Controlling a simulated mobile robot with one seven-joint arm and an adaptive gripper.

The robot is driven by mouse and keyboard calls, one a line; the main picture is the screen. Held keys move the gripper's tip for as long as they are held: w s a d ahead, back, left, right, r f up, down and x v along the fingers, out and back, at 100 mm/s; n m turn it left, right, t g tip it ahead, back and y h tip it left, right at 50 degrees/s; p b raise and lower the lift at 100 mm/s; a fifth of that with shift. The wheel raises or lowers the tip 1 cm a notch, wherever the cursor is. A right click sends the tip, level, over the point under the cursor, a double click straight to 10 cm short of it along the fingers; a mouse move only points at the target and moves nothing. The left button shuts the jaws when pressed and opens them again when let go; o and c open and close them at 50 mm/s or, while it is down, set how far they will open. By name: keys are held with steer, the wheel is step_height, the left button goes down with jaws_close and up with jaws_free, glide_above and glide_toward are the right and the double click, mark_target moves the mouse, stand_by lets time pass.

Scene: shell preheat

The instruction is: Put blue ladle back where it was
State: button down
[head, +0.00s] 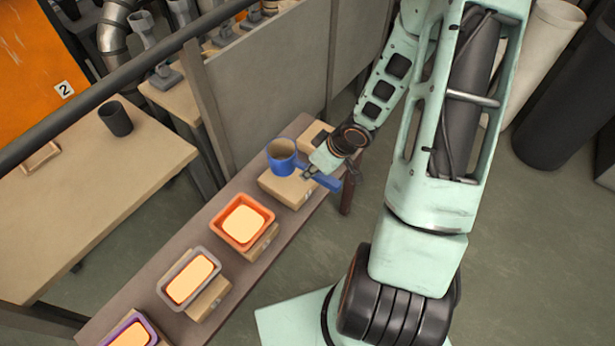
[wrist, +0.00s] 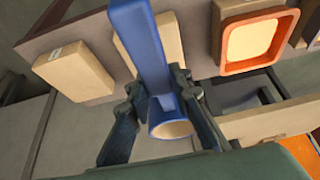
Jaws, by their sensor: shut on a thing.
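The blue ladle (head: 283,160) has a round cup with a tan inside and a straight handle. In the head view it is at the far end of the narrow bench, over a tan block (head: 275,190). My gripper (head: 311,173) is shut on the ladle by the handle near the cup. In the wrist view the handle of the ladle (wrist: 142,45) runs up between the fingers of my gripper (wrist: 162,88), with the cup close below. Whether the ladle touches the block is not clear.
On the narrow bench (head: 185,245), an orange tray (head: 217,226), a grey tray (head: 164,290) and a purple tray (head: 110,339), each with a glowing filling, stand in a row by tan blocks. Another block (head: 314,135) lies beyond the ladle. A partition (head: 265,85) stands behind.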

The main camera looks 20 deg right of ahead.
steer(key=w+f+b, duration=0.1)
steer(key=f, duration=0.1)
steer(key=w+f+b, duration=0.1)
steer(key=f, duration=0.2)
steer(key=w+f+b, duration=0.1)
steer(key=w+f, duration=0.1)
steer(key=f, duration=0.1)
steer(key=shift+d+f, duration=0.15)
steer(key=shift+f, duration=0.05)
steer(key=shift+r, duration=0.1)
steer(key=c, duration=1.7)
jaws_free()
steer(key=shift+c, duration=0.2)
steer(key=p+v, duration=0.7)
steer(key=v, duration=0.5)
